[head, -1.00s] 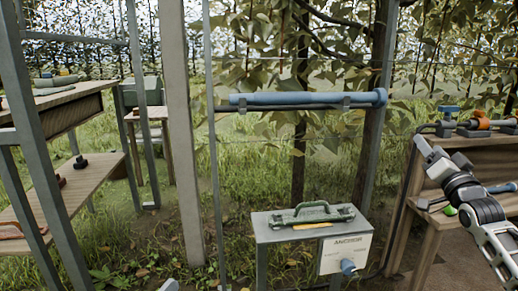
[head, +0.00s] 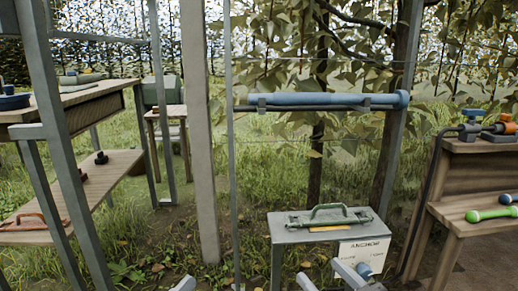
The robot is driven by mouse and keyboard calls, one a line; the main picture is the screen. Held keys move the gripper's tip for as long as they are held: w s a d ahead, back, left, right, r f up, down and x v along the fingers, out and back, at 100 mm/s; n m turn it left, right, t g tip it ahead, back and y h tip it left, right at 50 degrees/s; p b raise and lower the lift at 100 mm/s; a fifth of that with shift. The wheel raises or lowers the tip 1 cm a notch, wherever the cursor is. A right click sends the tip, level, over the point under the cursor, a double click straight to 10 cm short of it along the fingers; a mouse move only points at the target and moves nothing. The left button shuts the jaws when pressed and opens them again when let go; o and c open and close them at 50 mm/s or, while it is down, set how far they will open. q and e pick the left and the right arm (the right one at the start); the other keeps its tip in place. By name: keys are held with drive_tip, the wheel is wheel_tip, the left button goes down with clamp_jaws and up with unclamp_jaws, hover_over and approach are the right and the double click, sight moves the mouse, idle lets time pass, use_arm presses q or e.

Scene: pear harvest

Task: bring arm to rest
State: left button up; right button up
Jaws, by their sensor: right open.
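My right gripper (head: 322,274) shows at the bottom edge, in front of the grey box stand (head: 285,235). Its two grey fingers are apart and nothing is seen between them. The rest of its arm is mostly cut off by the picture's bottom edge. A small grey piece at the bottom left of centre seems to be the tip of my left gripper (head: 184,284); too little shows to tell its jaws.
A blue tube (head: 335,99) hangs above. Wooden benches stand left (head: 75,108) and right (head: 480,158). A green-ended tool (head: 490,214) lies on the right bench's lower shelf.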

drive_tip(key=s+a+r+m+y, duration=0.2)
drive_tip(key=s+a+r, duration=0.2)
drive_tip(key=s+r, duration=0.45)
use_arm(q)
drive_tip(key=s+a+r+n+g+y+p, duration=0.1)
drive_tip(key=s+a+r+g+y+p, duration=0.3)
drive_tip(key=p, duration=2.9)
wheel_tip(320, 180, up, 2)
drive_tip(key=a+g+y, duration=0.2)
drive_tip(key=y, duration=0.1)
drive_tip(key=shift+s+a+g, duration=0.25)
drive_tip(key=shift+a+g, duration=0.05)
use_arm(e)
drive_tip(key=s+d+r+g+h, duration=0.3)
drive_tip(key=s+d+g+h, duration=0.2)
drive_tip(key=d+g+h, duration=0.1)
drive_tip(key=shift+s+r+m+h, duration=0.2)
drive_tip(key=shift+r+m+h, duration=0.2)
drive_tip(key=shift+h, duration=0.1)
use_arm(q)
drive_tip(key=shift+r, duration=0.1)
use_arm(e)
drive_tip(key=shift+d, duration=0.1)
